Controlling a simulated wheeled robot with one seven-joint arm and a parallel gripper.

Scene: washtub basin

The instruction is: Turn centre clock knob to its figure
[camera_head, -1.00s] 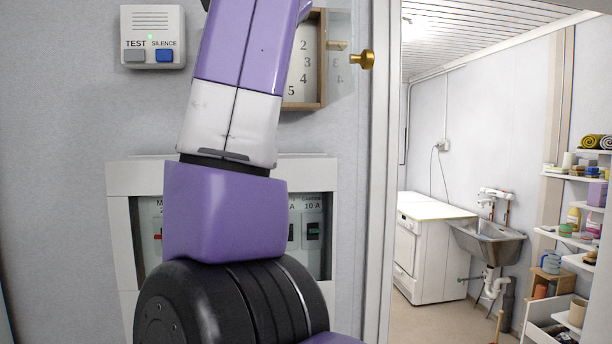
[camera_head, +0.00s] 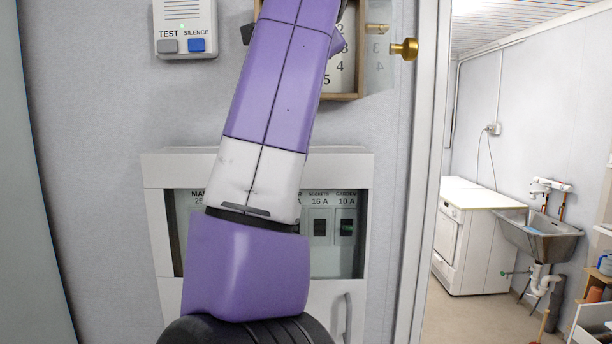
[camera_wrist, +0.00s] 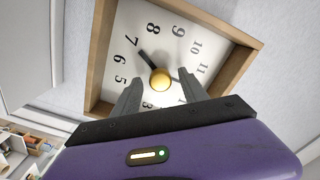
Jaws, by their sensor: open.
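The clock shows in the wrist view as a square wooden frame (camera_wrist: 100,52) around a white face (camera_wrist: 205,60) with black figures. A gold centre knob (camera_wrist: 160,79) stands at its middle. My gripper (camera_wrist: 159,77) is open, with one grey finger on each side of the knob in the picture. I cannot tell whether the fingers touch it. In the head view, the clock (camera_head: 353,60) is partly hidden behind my purple arm, and the gripper is not clearly seen.
A clear door with a brass knob (camera_head: 404,49) stands open right of the clock. A fuse box (camera_head: 352,168) is below, partly behind my arm. A TEST/SILENCE panel (camera_head: 186,28) is at upper left. A doorway on the right leads to a sink (camera_head: 540,235).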

